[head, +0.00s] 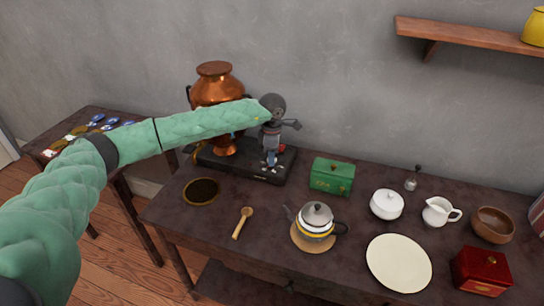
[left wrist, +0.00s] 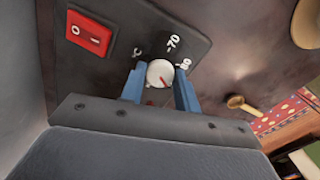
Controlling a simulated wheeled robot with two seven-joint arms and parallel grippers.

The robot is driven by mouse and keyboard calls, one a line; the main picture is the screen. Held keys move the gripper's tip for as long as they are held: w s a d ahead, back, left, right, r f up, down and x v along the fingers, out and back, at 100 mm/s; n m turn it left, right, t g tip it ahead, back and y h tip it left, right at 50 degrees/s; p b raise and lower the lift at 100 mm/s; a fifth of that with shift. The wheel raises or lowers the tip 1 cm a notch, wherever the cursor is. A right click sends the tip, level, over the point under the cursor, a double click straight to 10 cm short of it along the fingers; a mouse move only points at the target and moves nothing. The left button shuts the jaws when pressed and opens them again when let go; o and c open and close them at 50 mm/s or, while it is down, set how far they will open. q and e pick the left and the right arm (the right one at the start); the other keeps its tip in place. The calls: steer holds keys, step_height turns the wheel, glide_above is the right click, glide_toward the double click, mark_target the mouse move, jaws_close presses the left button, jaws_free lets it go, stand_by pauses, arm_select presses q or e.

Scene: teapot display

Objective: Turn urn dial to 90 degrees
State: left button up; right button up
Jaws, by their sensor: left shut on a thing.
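The copper urn (head: 214,88) stands on a black base (head: 220,164) at the back of the table, partly behind my left arm. In the left wrist view, the white urn dial (left wrist: 158,73) has a red mark toward its lower right. "70", "80" and "°C" show beside it; no 90 label is visible. My left gripper (head: 270,158) reaches down to the base front. Its blue fingers in the left wrist view (left wrist: 160,84) are shut on the dial, one on each side. My right gripper is out of view.
A red switch (left wrist: 90,33) sits beside the dial. A round dark mat (head: 201,191), a wooden spoon (head: 242,222), a teapot (head: 317,220) and a green box (head: 332,175) lie in front and to the right. Bare table shows between them.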

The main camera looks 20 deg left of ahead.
arm_select(q)
steer(key=o, duration=1)
steer(key=shift+c, duration=0.2)
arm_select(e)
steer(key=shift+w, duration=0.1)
arm_select(q)
steer(key=shift+r, duration=0.1)
step_height(320, 180, up, 6)
steer(key=shift+w+r+b, duration=0.1)
steer(key=shift+r+b, duration=0.1)
steer(key=shift+b, duration=0.65)
steer(key=shift+r, duration=0.65)
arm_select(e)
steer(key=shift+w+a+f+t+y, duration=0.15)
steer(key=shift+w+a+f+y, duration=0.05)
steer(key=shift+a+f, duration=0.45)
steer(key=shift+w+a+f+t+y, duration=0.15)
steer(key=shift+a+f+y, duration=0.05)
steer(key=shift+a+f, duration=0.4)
arm_select(q)
steer(key=shift+f, duration=0.15)
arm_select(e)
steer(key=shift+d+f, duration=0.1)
